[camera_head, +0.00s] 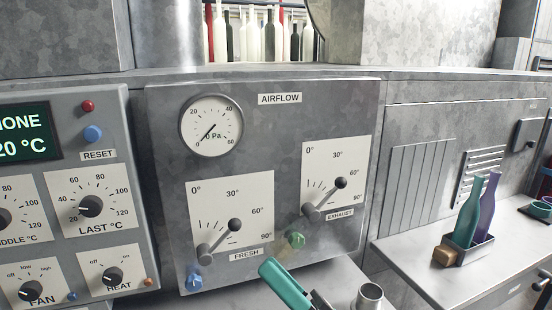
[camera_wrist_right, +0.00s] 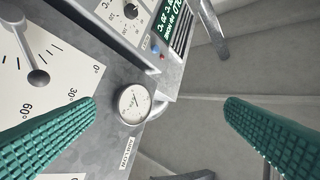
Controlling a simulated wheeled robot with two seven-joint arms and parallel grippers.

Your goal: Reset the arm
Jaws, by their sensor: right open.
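My right gripper (camera_head: 288,285) shows at the bottom centre of the head view, with a teal finger in front of the lower part of the grey AIRFLOW panel (camera_head: 255,130). In the right wrist view its two teal fingers (camera_wrist_right: 160,112) are wide apart, with nothing between them touching either one. The round pressure gauge (camera_wrist_right: 134,103) shows between and beyond them. The FRESH lever (camera_head: 235,225) and EXHAUST lever (camera_head: 341,183) both slant up to the right. My left gripper is not in view.
A control console (camera_head: 92,160) with a green display, knobs and buttons stands at the left. At the right, a teal bottle (camera_head: 467,212) and a purple bottle (camera_head: 487,208) stand in a holder on a metal shelf (camera_head: 420,252). Several bottles stand behind the panel.

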